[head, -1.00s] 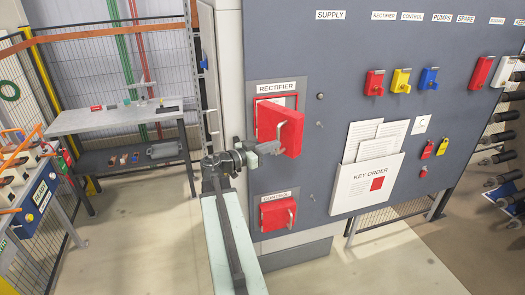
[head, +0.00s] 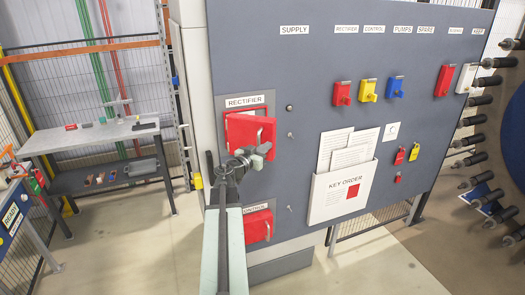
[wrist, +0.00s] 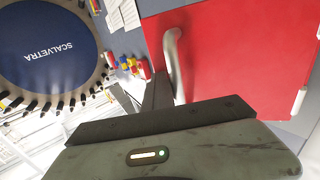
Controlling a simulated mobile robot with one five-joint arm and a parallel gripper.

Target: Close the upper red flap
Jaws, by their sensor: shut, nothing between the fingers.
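The upper red flap (head: 243,134) sits under the RECTIFIER label on the grey panel. It stands slightly ajar, with a narrow part of its red frame showing at the top. Its metal handle (head: 260,135) is on the right side. My gripper (head: 266,149) is shut and empty at the flap's lower right, close to or against its front. In the wrist view the red flap (wrist: 235,55) fills the upper right, and its curved handle (wrist: 172,62) is beside my fingers (wrist: 158,92). Whether they touch is unclear.
The KEY ORDER holder (head: 340,194) with papers is to the right. A grey workbench (head: 90,138) stands at the left. Floor between bench and panel is clear.

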